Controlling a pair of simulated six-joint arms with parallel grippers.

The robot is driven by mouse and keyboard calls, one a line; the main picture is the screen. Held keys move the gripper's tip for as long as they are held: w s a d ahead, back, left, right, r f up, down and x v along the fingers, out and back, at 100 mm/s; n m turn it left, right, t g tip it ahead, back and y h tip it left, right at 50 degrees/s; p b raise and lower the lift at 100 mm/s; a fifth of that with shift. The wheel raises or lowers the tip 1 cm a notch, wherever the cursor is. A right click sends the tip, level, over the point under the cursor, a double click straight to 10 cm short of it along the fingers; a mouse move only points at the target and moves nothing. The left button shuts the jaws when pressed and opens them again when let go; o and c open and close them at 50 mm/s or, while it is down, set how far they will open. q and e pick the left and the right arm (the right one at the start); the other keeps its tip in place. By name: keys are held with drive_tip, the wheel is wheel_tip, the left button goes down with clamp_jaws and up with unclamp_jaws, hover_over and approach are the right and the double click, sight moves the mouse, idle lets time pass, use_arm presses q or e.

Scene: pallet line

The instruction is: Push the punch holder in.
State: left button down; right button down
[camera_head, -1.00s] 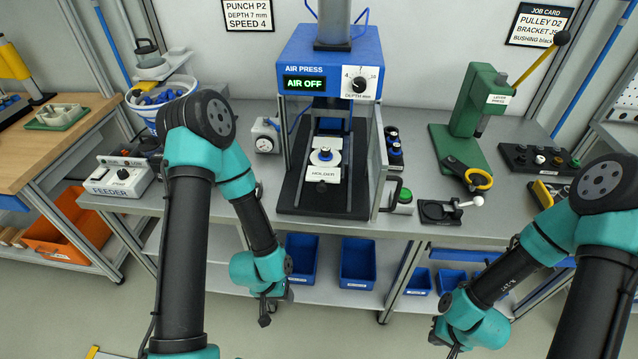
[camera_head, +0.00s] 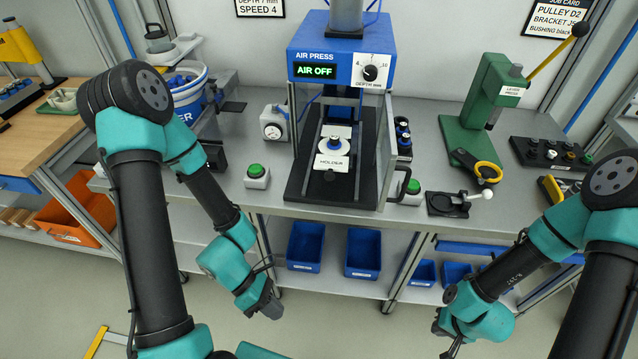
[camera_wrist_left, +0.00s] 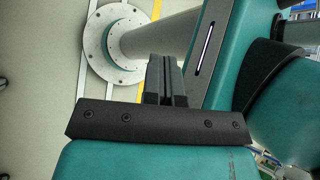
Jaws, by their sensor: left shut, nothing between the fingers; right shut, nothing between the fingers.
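The punch holder (camera_head: 331,163) is a white slide plate marked HOLDER, with a round part and a blue-topped piece (camera_head: 334,144) on it and a dark knob at its front. It sits drawn forward on the black rails of the blue air press (camera_head: 341,62), whose display reads AIR OFF. The press's clear side door stands open on the right. My left gripper (camera_head: 272,309) is shut and empty, low in front of the bench; its shut fingers show in the left wrist view (camera_wrist_left: 166,80). My right gripper (camera_head: 447,352) is shut and empty at the bottom edge, far from the holder.
Green buttons stand left (camera_head: 256,176) and right (camera_head: 411,192) of the press. A gauge (camera_head: 273,124) is beside it. The green lever press (camera_head: 482,110) and a small black clamp (camera_head: 455,202) are at the right. Blue bins (camera_head: 307,246) sit under the bench.

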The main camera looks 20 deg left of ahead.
use_arm(q)
drive_tip(key=w+a+r+n+t+h, duration=0.1)
drive_tip(key=w+a+r+n+t, duration=0.2)
drive_tip(key=w+r+n+t, duration=1.2)
drive_tip(key=r+n+t, duration=0.1)
drive_tip(key=r+n, duration=0.1)
drive_tip(key=n, duration=0.6)
drive_tip(key=shift+w, duration=0.25)
drive_tip(key=shift+w, duration=0.1)
